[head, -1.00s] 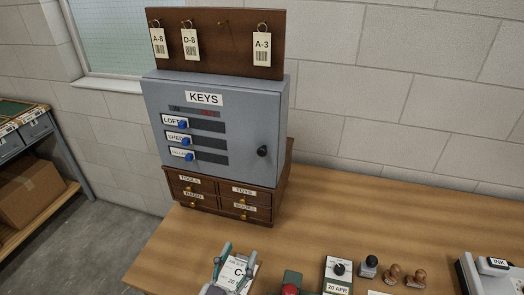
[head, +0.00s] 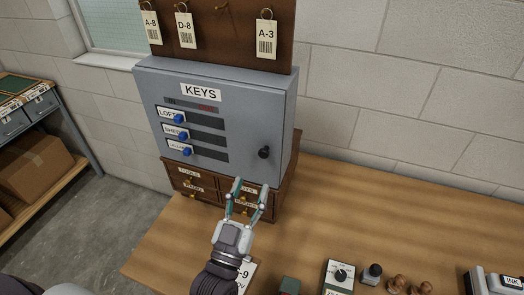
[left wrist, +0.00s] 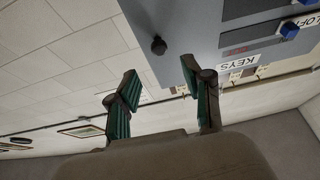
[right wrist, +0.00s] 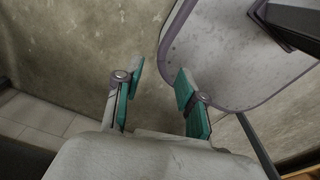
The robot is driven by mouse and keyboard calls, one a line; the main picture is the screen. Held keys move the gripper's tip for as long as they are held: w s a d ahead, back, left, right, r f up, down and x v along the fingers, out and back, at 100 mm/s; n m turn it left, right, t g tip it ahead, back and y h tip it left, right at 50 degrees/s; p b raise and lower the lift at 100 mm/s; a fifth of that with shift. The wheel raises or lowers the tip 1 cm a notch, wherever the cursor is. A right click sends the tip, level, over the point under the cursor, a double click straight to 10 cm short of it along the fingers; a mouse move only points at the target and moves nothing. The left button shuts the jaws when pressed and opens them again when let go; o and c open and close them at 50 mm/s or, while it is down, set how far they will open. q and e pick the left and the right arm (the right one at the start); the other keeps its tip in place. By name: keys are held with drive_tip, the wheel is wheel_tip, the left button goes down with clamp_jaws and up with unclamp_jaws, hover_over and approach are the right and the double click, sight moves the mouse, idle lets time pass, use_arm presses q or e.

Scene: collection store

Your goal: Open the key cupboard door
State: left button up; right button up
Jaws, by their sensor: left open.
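The grey key cupboard (head: 240,103) stands on a small brown drawer unit, its door shut flush. A "KEYS" label, three blue-knobbed sliders on the left and a black round knob (head: 264,152) on the right show on its front. My left gripper (head: 251,186) is open and empty, in front of the drawers, below and slightly left of the knob. In the left wrist view the knob (left wrist: 158,45) appears ahead of the open fingers, apart from them. My right gripper (right wrist: 157,85) is open and empty in the right wrist view, facing a mottled wall; it is not in the head view.
The drawer unit (head: 285,186) carries the cupboard on the wooden table (head: 370,215). Tags hang on a brown board (head: 215,30) behind. A dial box (head: 339,275), stamps (head: 372,273) and an ink pad stand along the front right. Table right of the drawers is clear.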

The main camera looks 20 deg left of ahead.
sight(263, 155)
use_arm(q)
drive_tip(key=p+x, duration=0.1)
drive_tip(key=x, duration=0.3)
drive_tip(key=shift+w+r, duration=0.15)
drive_tip(key=shift+w, duration=0.05)
drive_tip(key=p+x, duration=0.1)
drive_tip(key=x, duration=0.1)
drive_tip(key=shift+w, duration=0.35)
drive_tip(key=shift+w+r, duration=0.1)
drive_tip(key=shift+w, duration=0.5)
drive_tip(key=shift+c, duration=0.2)
clamp_jaws()
use_arm(e)
drive_tip(key=r, duration=0.1)
drive_tip(key=w+r, duration=0.1)
drive_tip(key=r, duration=0.1)
drive_tip(key=shift+d, duration=0.2)
